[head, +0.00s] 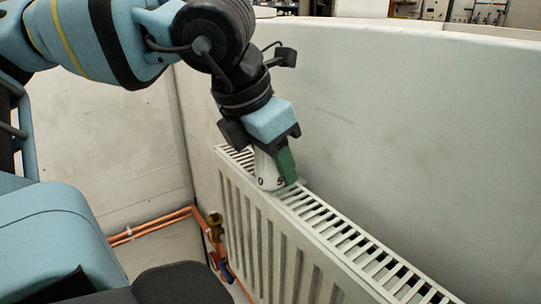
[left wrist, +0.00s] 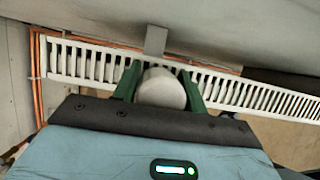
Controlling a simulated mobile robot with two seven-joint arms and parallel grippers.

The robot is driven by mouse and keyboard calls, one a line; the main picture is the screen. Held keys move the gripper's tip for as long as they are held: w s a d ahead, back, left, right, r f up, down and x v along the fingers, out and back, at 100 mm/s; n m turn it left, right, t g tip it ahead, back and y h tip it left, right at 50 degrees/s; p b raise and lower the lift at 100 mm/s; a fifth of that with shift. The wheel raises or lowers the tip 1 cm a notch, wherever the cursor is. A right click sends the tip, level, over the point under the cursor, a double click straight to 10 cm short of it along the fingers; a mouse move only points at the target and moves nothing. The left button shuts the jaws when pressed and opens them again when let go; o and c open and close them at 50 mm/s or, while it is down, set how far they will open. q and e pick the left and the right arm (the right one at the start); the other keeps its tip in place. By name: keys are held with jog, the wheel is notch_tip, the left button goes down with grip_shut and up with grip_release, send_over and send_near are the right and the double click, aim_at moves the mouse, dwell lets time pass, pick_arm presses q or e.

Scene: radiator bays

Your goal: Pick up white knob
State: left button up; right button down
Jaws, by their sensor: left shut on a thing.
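The white knob (head: 267,172) is at the top of the white radiator (head: 262,236), near its left end in the head view. It has dark markings on its side. My left gripper (head: 275,168) is shut on the knob. In the left wrist view the knob (left wrist: 162,89) sits between the two green fingers of my left gripper (left wrist: 160,84), with the radiator grille (left wrist: 226,88) behind it. I cannot tell whether the knob touches the radiator top. My right gripper is not in view.
Copper pipes (head: 150,226) run along the wall's foot to a brass valve (head: 215,222) at the radiator's left end. A pale wall (head: 400,120) stands close behind the radiator. The right part of the radiator top is clear.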

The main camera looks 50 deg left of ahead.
pick_arm(q)
notch_tip(320, 180, up, 10)
jog(key=shift+r, duration=0.1)
dwell(0.5)
